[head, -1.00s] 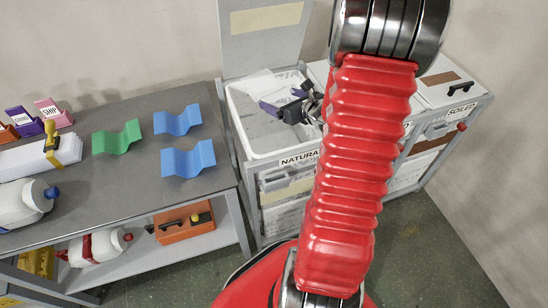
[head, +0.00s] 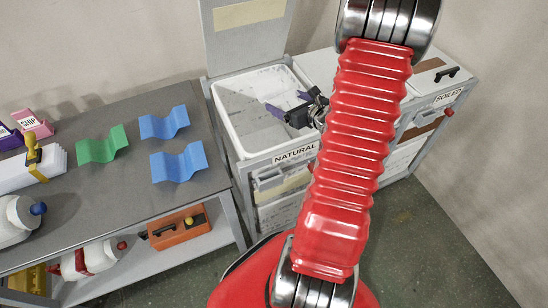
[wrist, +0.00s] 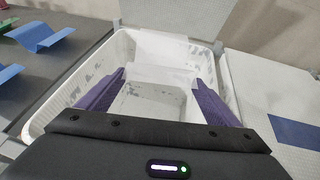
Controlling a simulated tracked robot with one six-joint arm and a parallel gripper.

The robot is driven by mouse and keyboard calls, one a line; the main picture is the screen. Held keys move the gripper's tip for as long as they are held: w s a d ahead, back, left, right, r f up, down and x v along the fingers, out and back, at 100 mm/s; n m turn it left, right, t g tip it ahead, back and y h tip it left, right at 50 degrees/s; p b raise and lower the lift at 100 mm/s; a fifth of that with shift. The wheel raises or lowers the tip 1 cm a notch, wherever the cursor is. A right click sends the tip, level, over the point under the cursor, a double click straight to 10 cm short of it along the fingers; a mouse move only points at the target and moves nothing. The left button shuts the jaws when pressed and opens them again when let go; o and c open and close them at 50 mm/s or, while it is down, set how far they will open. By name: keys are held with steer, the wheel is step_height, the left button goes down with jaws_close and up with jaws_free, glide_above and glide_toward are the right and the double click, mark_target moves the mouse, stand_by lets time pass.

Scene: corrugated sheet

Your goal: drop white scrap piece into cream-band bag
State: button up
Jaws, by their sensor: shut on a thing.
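The cream-band bag (head: 222,115) is an open, white-lined bin marked NATURAL, with a cream band (head: 288,184) on its front and a cream panel on its raised lid (head: 250,14). My gripper (head: 283,104) is over its opening, towards the right side. In the wrist view my purple fingers (wrist: 155,92) stand apart with the pale white scrap piece (wrist: 150,74) between them, and the gripper is shut on it. White on white, its edges are hard to make out, and in the head view I cannot pick it out from the liner.
A grey table at the left bears a green wavy sheet (head: 101,146), two blue ones (head: 164,123), a strapped white stack (head: 30,170) and a bottle. A closed bin marked SOILED (head: 440,80) stands right of the open one. Bare floor lies in front.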

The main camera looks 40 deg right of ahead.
steer(key=shift+f, duration=2.35)
steer(key=o, duration=0.9)
steer(key=shift+o, duration=0.2)
steer(key=v, duration=1.3)
steer(key=shift+s, duration=0.4)
